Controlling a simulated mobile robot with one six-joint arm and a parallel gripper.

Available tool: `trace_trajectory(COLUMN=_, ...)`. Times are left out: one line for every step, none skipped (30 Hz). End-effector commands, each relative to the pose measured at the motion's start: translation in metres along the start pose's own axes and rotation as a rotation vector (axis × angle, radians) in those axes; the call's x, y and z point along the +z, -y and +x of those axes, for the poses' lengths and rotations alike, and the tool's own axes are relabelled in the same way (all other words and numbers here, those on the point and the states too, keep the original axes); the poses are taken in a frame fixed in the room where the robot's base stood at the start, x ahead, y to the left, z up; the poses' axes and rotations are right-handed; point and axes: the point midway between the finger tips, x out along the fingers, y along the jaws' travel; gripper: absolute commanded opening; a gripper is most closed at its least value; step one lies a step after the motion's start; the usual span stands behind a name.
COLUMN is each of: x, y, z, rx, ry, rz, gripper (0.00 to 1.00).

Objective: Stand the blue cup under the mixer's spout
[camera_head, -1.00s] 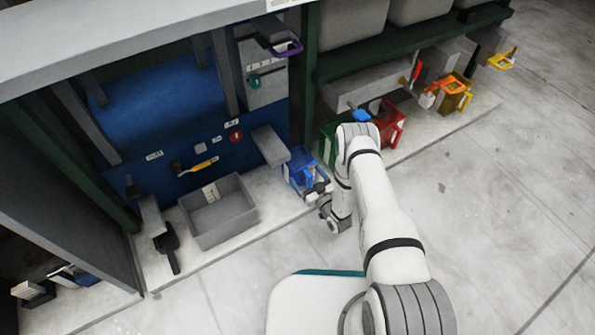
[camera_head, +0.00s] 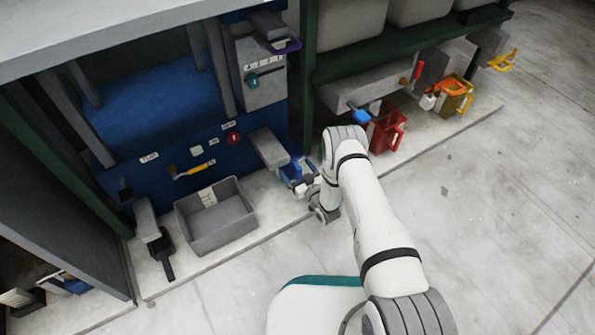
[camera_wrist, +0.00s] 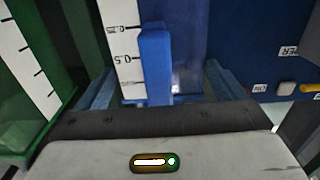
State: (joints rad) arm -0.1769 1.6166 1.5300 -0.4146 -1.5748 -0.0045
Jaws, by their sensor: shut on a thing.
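The blue cup (camera_head: 287,176) stands at the foot of the mixer's blue front, right beside the lower end of the grey spout (camera_head: 269,148). The spout covers part of the cup in the head view, so I cannot tell whether its mouth is fully beneath. My gripper (camera_head: 308,183) is at the cup's right side, shut on its handle. In the wrist view the blue handle (camera_wrist: 155,62) stands upright between the fingers, with the cup's wall (camera_wrist: 189,45) and a white measuring scale behind it. The cup looks upright.
A grey bin (camera_head: 215,216) stands left of the cup, with a black scoop (camera_head: 162,250) farther left. A green container (camera_wrist: 25,100) is close on the left in the wrist view. The floor in front is clear.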

Motion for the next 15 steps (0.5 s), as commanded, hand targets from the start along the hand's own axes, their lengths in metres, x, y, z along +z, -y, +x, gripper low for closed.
trace_trajectory(x=0.002, y=0.0, z=0.0, rx=0.0, ry=0.0, rz=0.0, gripper=0.54)
trace_trajectory(x=0.003, y=0.0, z=0.0, rx=0.0, ry=0.0, rz=0.0, gripper=0.54)
trace_trajectory(x=0.004, y=0.0, z=0.0, rx=0.0, ry=0.0, rz=0.0, gripper=0.54)
trace_trajectory(x=0.005, y=0.0, z=0.0, rx=-0.001, ry=0.0, rz=0.0, gripper=0.54)
trace_trajectory(x=0.006, y=0.0, z=0.0, rx=-0.001, ry=0.0, rz=0.0, gripper=0.54)
trace_trajectory(x=0.007, y=0.001, z=0.0, rx=-0.001, ry=0.0, rz=0.0, gripper=0.54)
trace_trajectory(x=0.008, y=0.001, z=0.0, rx=-0.001, ry=0.0, rz=0.0, gripper=0.54)
trace_trajectory(x=0.009, y=0.001, z=0.0, rx=-0.001, ry=0.0, rz=0.0, gripper=0.54)
trace_trajectory(x=0.011, y=0.001, z=0.0, rx=-0.001, ry=0.0, rz=0.0, gripper=0.54)
trace_trajectory(x=0.012, y=0.001, z=0.0, rx=-0.001, ry=0.0, rz=0.0, gripper=0.54)
trace_trajectory(x=0.012, y=0.001, z=0.0, rx=-0.001, ry=0.0, rz=0.0, gripper=0.54)
trace_trajectory(x=0.012, y=0.001, z=0.0, rx=-0.001, ry=0.0, rz=0.0, gripper=0.54)
trace_trajectory(x=0.012, y=0.001, z=0.0, rx=-0.001, ry=0.0, rz=-0.001, gripper=0.54)
trace_trajectory(x=0.013, y=0.001, z=0.0, rx=-0.001, ry=0.001, rz=-0.001, gripper=0.93)
trace_trajectory(x=0.013, y=0.001, z=0.0, rx=-0.001, ry=0.002, rz=-0.001, gripper=0.96)
